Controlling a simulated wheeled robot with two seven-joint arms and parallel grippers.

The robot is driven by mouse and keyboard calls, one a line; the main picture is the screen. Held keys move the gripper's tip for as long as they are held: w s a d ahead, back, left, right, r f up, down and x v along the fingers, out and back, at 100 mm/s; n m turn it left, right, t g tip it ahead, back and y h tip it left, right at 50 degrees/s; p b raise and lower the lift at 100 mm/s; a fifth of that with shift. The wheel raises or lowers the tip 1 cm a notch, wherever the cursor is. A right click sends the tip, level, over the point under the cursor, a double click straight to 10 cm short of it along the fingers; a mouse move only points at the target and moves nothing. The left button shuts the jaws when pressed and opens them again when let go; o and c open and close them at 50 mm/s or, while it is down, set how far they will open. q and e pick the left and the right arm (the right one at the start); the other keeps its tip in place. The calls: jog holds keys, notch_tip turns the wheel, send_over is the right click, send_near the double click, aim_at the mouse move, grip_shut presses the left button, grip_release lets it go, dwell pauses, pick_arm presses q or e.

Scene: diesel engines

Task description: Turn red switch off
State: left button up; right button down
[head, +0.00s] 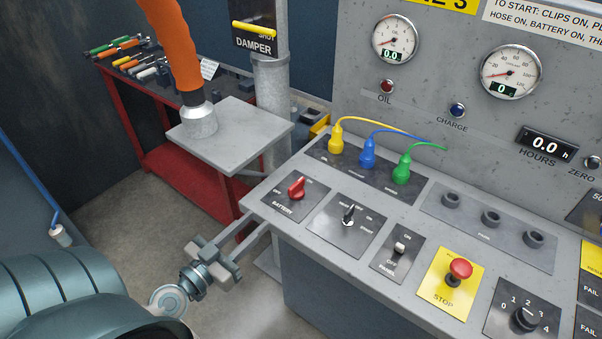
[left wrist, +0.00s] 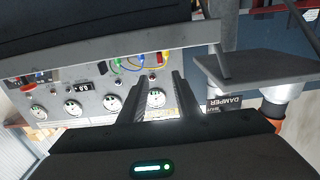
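The red switch (head: 296,187) is a rotary knob on a dark plate marked BATTERY, at the left end of the sloping console in the head view. Its plate has OFF at the left and ON at the right; the knob's handle slants up to the right, nearer the ON side. My left gripper (head: 257,223) is to the left of and below the switch, just off the console's left edge, apart from the knob. Its two fingers are spread and empty, as the left wrist view (left wrist: 160,78) also shows. My right gripper is not seen.
Beside the red switch are a black toggle (head: 348,214), a small rocker switch (head: 400,248) and a red stop button (head: 460,269). Yellow, blue and green plugs (head: 368,153) stand behind. A grey shelf plate (head: 230,133) and orange hose (head: 172,45) are at the left.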

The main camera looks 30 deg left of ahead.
pick_arm(q)
jog(key=shift+s, duration=0.2)
jog(key=shift+w, duration=0.2)
jog(key=p, duration=0.6)
send_near(304, 178)
jog(key=w, duration=0.6)
jog(key=shift+w+f, duration=0.25)
jog(key=shift+f, duration=0.1)
jog(key=shift+w, duration=0.5)
grip_shut()
